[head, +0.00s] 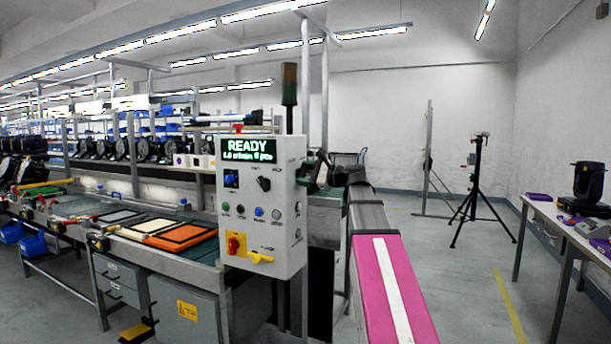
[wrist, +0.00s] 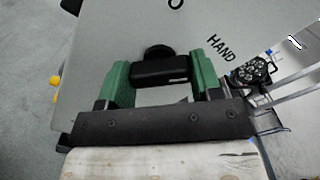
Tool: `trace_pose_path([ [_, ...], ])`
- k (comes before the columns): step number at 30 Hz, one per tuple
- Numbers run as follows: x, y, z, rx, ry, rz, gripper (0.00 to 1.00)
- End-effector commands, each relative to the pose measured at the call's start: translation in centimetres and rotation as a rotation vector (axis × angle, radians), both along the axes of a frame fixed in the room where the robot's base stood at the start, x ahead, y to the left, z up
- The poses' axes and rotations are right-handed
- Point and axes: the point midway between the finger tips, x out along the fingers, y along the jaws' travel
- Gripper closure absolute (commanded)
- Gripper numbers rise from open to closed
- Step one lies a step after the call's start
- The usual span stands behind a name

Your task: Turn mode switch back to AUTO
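The AUTO label is not readable. In the head view my gripper (head: 306,178) is at the box's right edge, a little apart from the switch. It looks open; contact is not visible.
A blue knob (head: 231,178), small push buttons and a red-and-yellow switch (head: 235,244) share the panel. A workbench with orange-framed trays (head: 183,237) stands to the left. A tripod (head: 474,190) and a side table (head: 560,226) are at right, with open floor between.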

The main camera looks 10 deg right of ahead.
Motion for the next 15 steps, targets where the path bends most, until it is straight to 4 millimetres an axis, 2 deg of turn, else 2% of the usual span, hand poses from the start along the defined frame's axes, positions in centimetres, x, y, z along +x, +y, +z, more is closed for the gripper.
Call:
trace_pose_path([
  [15, -0.04, 0.0, -0.02, -0.049, -0.067, 0.001, 0.64],
])
